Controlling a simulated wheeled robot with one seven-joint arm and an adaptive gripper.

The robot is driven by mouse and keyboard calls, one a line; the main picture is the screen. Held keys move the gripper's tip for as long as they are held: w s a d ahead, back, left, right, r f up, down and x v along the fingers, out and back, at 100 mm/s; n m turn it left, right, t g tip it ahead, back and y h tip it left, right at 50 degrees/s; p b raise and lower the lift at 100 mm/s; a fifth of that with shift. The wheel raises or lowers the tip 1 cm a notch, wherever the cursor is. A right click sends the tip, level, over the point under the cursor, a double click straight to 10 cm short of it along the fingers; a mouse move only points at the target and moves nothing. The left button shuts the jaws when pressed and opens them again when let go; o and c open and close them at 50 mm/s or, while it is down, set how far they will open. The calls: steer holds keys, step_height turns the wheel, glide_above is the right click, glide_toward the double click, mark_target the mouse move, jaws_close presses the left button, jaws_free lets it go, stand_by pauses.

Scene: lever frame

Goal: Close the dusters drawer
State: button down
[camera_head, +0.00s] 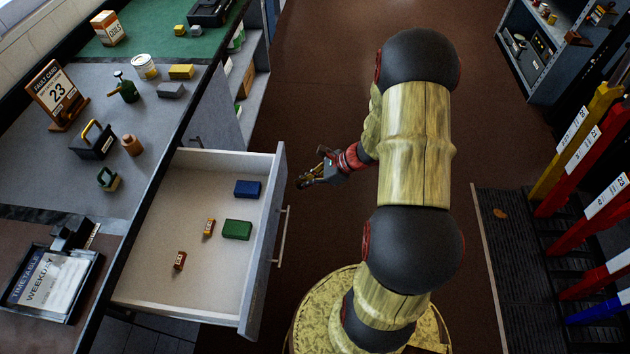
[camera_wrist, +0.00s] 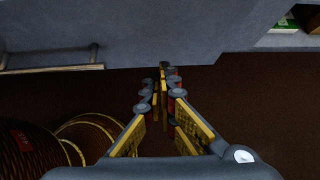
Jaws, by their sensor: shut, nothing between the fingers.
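The drawer (camera_head: 262,240) stands pulled out from the bench in the head view, with its grey front facing right. A bar handle (camera_head: 282,237) runs along that front. Inside lie a blue block, a green block and two small orange-brown boxes. My gripper (camera_head: 302,182) is shut and empty, just right of the drawer front near its far end, apart from the handle. In the wrist view my gripper (camera_wrist: 163,75) points at a grey panel (camera_wrist: 140,35), with the handle (camera_wrist: 55,68) at the left. I cannot read a drawer label.
The bench top (camera_head: 60,170) holds a fault card, a bottle, a padlock-like item and blocks. Open shelves (camera_head: 250,85) lie beyond the drawer. Coloured levers (camera_head: 580,160) stand at the right. The brown floor (camera_head: 315,80) between is clear.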

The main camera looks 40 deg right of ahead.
mark_target(281, 188)
steer(key=shift+w+a+r+b, duration=0.15)
steer(key=shift+w+a+b, duration=0.2)
steer(key=shift+w+a, duration=1)
steer(key=w+a, duration=2.6)
steer(key=shift+w+a, duration=0.4)
steer(key=shift+w, duration=0.1)
steer(key=shift+r, duration=0.1)
